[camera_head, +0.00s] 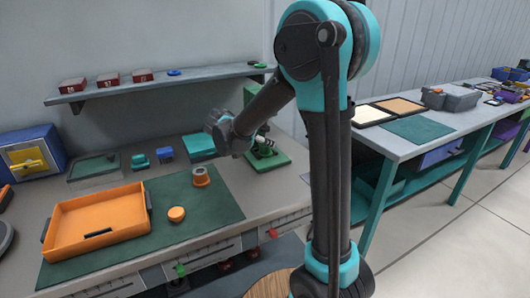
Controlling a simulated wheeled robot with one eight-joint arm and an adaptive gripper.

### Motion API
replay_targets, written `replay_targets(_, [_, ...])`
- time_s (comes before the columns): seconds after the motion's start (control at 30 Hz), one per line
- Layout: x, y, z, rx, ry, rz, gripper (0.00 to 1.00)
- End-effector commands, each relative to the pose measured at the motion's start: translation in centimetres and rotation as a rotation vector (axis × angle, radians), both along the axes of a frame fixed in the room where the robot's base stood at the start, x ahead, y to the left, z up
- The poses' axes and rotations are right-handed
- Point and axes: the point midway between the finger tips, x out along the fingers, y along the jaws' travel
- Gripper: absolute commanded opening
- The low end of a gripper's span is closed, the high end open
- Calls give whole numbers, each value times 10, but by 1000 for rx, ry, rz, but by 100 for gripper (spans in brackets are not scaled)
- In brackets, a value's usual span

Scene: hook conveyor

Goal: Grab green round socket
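I cannot tell for sure which piece is the green round socket. A small teal piece (140,161) with a rounded look stands at the back of the workbench. A green base plate (268,162) with a small fixture on it lies further right, partly behind my arm. A small green piece (258,65) sits at the right end of the wall shelf. My arm bends down toward the bench near the green base plate. My gripper's fingers are not clearly visible; the dark wrist and the arm hide that area, so its opening does not show.
An orange tray (98,225) stands on a dark green mat (190,222) with an orange round piece (176,214) and an orange-grey cylinder (201,177). A blue block (165,153) and a teal box (199,146) are behind. The wall shelf (130,86) overhangs the bench.

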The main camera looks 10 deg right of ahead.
Motion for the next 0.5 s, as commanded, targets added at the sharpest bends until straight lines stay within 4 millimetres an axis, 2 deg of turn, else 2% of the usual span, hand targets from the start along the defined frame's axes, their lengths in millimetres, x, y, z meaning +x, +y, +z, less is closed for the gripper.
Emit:
replay_targets(0.13, [11, -13, -11, -1, 1, -2, 64])
replay_targets(0.37, [12, -15, -13, 0, 0, 0, 64])
replay_targets(0.5, [12, -14, -13, 0, 0, 0, 50])
